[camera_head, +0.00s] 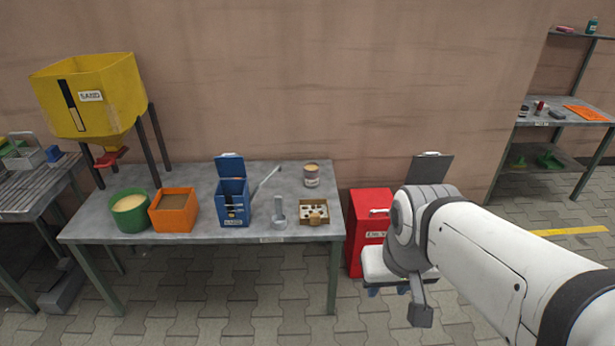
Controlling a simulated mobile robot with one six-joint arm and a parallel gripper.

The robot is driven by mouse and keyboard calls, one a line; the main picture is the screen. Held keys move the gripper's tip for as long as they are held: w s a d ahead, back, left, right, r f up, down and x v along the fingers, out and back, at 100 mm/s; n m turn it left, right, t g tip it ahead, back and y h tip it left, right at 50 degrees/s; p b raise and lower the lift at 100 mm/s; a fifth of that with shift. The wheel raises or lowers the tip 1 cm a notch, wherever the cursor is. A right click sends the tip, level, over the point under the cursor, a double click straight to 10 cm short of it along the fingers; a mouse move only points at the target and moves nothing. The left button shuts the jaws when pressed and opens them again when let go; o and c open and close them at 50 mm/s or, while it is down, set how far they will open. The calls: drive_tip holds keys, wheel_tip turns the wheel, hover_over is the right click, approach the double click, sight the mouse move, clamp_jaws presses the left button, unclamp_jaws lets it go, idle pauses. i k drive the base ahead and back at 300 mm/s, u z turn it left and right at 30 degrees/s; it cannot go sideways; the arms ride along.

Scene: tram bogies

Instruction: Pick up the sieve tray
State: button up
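The likely sieve tray is a square orange tray (157,222) with a flat brownish top surface, standing on the grey workbench (270,183). I cannot tell whether that surface is mesh or a filling. A green round tub (131,226) of sand-coloured material stands close at its left. My arm reaches in from the lower right, and my gripper (386,289) is at its far end, in front of a red cabinet, well to the right of the orange tray. The arm's joint partly hides it, so its opening is unclear. Nothing held shows.
A yellow sand hopper (110,87) on legs stands at the bench's left. A blue box (234,204), a grey scoop-like tool (279,212), a can (311,178) and a small compartment box (308,218) share the bench. The red cabinet (367,240) stands right of it.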

sight(314, 210)
drive_tip(key=z, duration=0.85)
drive_tip(key=k, duration=1)
drive_tip(key=u, duration=0.75)
drive_tip(key=i, duration=2.2)
drive_tip(key=z, duration=0.4)
drive_tip(key=k, duration=0.5)
drive_tip(key=u, duration=0.05)
